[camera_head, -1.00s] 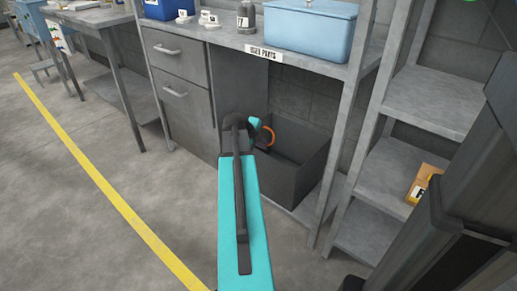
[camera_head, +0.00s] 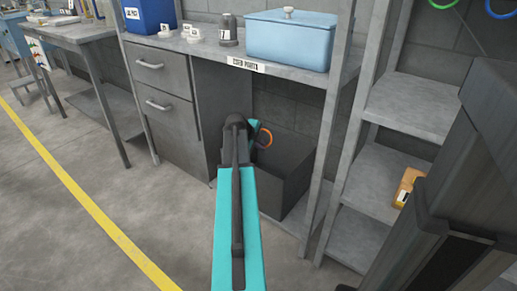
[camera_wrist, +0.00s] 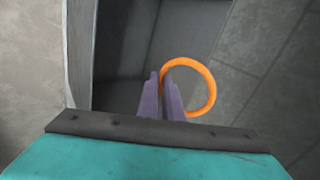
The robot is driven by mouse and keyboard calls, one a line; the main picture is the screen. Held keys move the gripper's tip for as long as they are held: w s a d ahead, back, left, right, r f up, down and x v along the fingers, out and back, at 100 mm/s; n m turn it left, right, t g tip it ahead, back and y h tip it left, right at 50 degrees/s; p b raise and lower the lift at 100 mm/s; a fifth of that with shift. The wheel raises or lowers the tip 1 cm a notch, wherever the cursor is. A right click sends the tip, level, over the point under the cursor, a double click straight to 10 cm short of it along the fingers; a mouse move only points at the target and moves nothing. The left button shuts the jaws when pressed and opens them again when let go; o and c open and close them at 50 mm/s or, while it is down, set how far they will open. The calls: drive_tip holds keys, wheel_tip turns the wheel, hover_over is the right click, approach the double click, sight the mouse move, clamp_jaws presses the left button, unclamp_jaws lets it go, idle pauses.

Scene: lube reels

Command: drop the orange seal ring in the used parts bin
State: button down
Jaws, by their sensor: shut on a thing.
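The orange seal ring (camera_wrist: 212,88) is held between the fingers of my gripper (camera_wrist: 166,85) in the wrist view. In the head view the orange ring (camera_head: 268,138) shows just right of my teal and dark wrist, and the fingers are mostly hidden there. The used parts bin (camera_head: 290,170) is a dark grey open box under the bench, below a label reading "USED PARTS" (camera_head: 246,65). The ring appears over or in front of the bin's back part. I cannot tell its exact height above the bin. In the wrist view the bin's inside (camera_wrist: 125,50) lies behind the fingers.
The bench top (camera_head: 195,50) holds a light blue box (camera_head: 290,40), a dark blue bin (camera_head: 150,14) and small parts. A drawer cabinet (camera_head: 160,100) stands left of the bin. Grey shelves (camera_head: 410,105) stand at the right. The floor at left is open.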

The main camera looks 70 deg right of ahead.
drive_tip(key=shift+d, duration=0.1)
drive_tip(key=c, duration=1.8)
unclamp_jaws()
drive_tip(key=shift+c, duration=0.2)
drive_tip(key=p+v, duration=0.3)
drive_tip(key=v, duration=1.1)
drive_tip(key=shift+d+p, duration=0.1)
drive_tip(key=shift+p, duration=0.2)
